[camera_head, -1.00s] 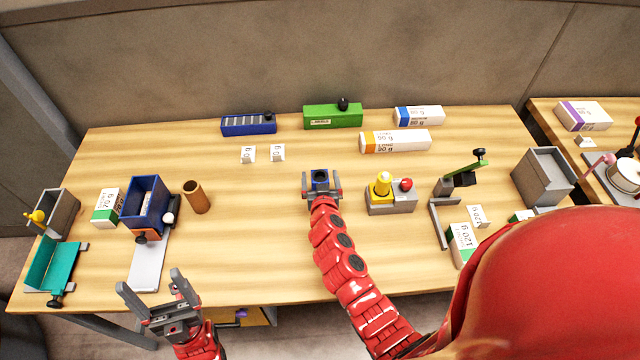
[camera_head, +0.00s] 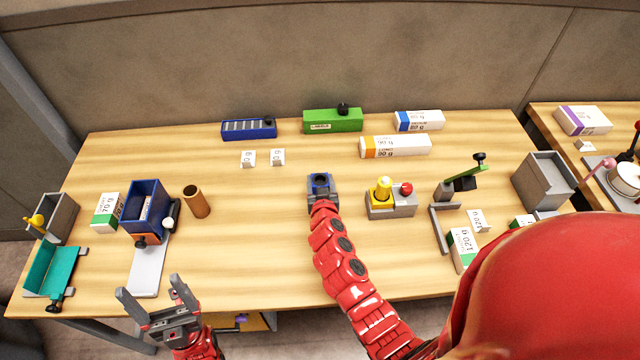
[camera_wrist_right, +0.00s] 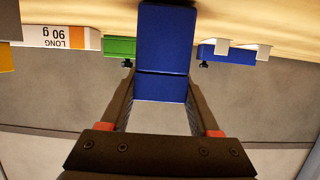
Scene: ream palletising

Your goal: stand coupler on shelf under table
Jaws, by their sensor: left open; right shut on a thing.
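In the right wrist view the blue block (camera_wrist_right: 165,45) sits between the two fingers of the right gripper (camera_wrist_right: 162,100). My left gripper (camera_head: 150,300) is open and empty at the table's front edge. Under the table a wooden shelf or compartment (camera_head: 262,318) shows only partly behind the front edge, with a small purple thing in it.
A grey base with a yellow knob and red ball (camera_head: 392,204) stands just right of the block. A brown tube (camera_head: 196,201) and a blue tray (camera_head: 146,207) are to the left. Paper reams (camera_head: 395,146) lie behind. The table in front of the block is clear.

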